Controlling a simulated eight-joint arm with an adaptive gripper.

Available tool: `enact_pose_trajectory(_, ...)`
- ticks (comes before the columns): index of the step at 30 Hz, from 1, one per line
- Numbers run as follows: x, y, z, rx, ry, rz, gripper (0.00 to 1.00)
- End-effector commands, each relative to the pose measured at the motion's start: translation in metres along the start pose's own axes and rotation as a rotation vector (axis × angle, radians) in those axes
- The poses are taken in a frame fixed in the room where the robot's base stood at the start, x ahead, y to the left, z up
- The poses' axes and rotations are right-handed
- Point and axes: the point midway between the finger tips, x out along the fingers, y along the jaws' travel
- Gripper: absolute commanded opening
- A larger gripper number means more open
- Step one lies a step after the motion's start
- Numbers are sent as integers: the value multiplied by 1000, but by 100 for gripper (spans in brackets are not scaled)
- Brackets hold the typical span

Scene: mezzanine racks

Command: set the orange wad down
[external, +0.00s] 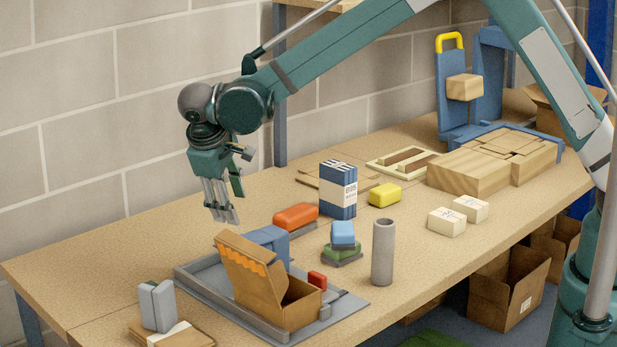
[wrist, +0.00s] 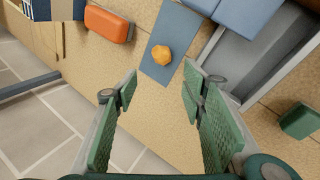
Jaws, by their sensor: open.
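The orange wad (wrist: 161,55), small and crumpled, lies on a flat blue-grey rectangle (wrist: 176,29) in the wrist view. I cannot make the wad out in the external view. My gripper (wrist: 158,92) is open, with nothing between its fingers. Its fingertips are apart from the wad, which shows just beyond the gap between them. In the external view my gripper (external: 224,214) hangs fingers down above the table, behind the tray and to the left of the orange-red block.
The grey tray (external: 203,289) holds an open cardboard box (external: 287,309); the tray's edge (wrist: 254,47) shows at upper right in the wrist view. The orange-red block (external: 296,215) also shows there (wrist: 108,24). A grey cylinder (external: 383,252) stands at right.

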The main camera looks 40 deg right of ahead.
Motion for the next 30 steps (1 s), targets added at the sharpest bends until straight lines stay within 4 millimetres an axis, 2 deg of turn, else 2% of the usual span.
enact_pose_trajectory(5,-7,19,8,10,7,-13,41)
enact_pose_trajectory(11,-20,55,26,28,24,-41,41)
enact_pose_trajectory(21,-45,123,71,69,66,-98,41)
enact_pose_trajectory(30,-63,175,117,109,107,-144,41)
